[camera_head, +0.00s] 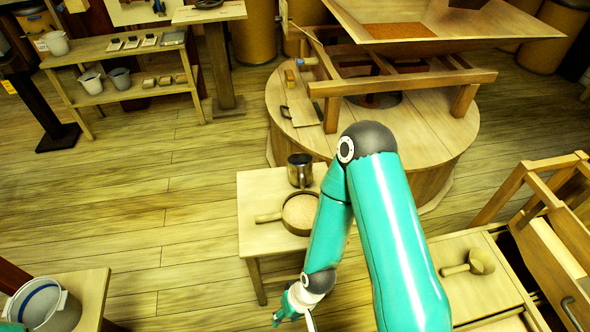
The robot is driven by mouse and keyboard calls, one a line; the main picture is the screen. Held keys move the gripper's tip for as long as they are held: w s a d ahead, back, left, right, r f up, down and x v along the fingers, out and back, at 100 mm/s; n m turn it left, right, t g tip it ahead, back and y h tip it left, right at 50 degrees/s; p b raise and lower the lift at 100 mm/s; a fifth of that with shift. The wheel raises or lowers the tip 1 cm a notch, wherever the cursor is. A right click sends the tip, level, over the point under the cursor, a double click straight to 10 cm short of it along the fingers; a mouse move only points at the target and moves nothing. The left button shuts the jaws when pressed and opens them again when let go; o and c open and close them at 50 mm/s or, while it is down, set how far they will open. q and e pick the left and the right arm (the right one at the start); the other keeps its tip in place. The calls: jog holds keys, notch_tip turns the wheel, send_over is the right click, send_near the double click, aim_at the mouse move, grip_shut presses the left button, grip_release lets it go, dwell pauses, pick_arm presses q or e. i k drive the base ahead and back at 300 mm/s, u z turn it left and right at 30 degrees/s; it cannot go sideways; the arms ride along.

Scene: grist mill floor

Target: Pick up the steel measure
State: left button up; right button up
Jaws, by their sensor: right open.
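The steel measure (299,170) is a shiny metal cup with a handle. It stands upright at the back of a small wooden table (258,186), in the middle of the view. My right arm reaches down across the table's right side. My right gripper (294,317) is open and sits at the bottom edge of the view, partly cut off. It is well in front of the measure and apart from it.
A round sieve with a wooden handle (268,217) lies just in front of the measure, partly behind my arm. The round millstone platform (290,125) stands behind the table. A wooden scoop (478,262) lies on the right-hand chest. Open floor lies left of the table.

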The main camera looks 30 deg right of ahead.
aim_at(301, 173)
jog(key=i, duration=0.85)
jog(key=z, duration=0.05)
